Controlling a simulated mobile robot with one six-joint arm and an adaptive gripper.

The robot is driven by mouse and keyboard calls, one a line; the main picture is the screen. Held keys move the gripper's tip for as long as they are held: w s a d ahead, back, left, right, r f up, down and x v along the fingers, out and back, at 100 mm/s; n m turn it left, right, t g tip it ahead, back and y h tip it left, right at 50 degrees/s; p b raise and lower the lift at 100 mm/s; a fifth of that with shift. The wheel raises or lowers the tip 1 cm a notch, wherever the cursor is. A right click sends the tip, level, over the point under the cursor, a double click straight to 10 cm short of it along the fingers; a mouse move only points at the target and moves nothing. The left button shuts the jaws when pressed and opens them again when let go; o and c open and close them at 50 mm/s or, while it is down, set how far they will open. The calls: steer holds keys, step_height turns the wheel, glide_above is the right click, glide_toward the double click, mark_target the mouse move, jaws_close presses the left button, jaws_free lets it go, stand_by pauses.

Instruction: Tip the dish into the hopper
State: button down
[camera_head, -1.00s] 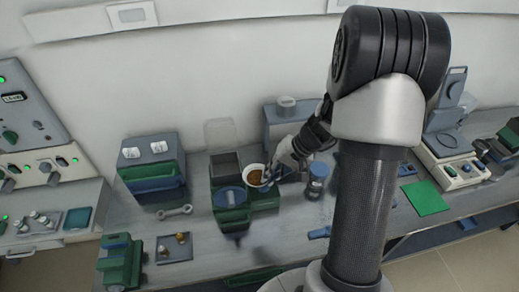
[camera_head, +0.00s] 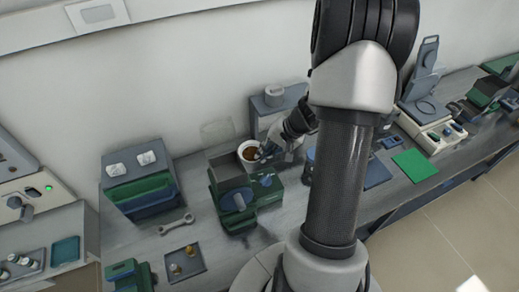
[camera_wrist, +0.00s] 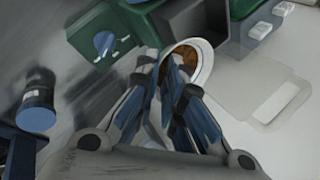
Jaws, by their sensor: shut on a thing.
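The dish (camera_head: 244,147) is a small white bowl with brown material inside. My gripper (camera_head: 262,153) is shut on its near right side. In the wrist view the fingers (camera_wrist: 178,68) cover part of the dish (camera_wrist: 207,62), and the brown material shows between them and the far rim. The hopper (camera_head: 228,170) is a dark square open box on a green machine (camera_head: 266,185). The dish is just behind and right of the hopper in the head view, apparently raised. The hopper also shows beside the dish in the wrist view (camera_wrist: 195,20). I cannot tell the exact gap or tilt.
A clear lid (camera_head: 216,131) stands open behind the hopper. A grey unit (camera_head: 262,112) is behind my gripper. A dark jar (camera_wrist: 38,100) stands on the bench.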

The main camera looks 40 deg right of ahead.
step_height(320, 180, down, 2)
steer(key=shift+a+f+h+p, duration=0.2)
steer(key=shift+h+p, duration=0.1)
steer(key=shift+p, duration=0.15)
stand_by(0.3)
steer(key=shift+w+r+g+p, duration=0.1)
steer(key=shift+g+p, duration=0.3)
steer(key=shift+p, duration=0.1)
steer(key=shift+w+a+r+g+h+p, duration=0.1)
steer(key=shift+a+r+g+h+p, duration=0.25)
steer(key=shift+h+p, duration=0.35)
steer(key=shift+r, duration=0.1)
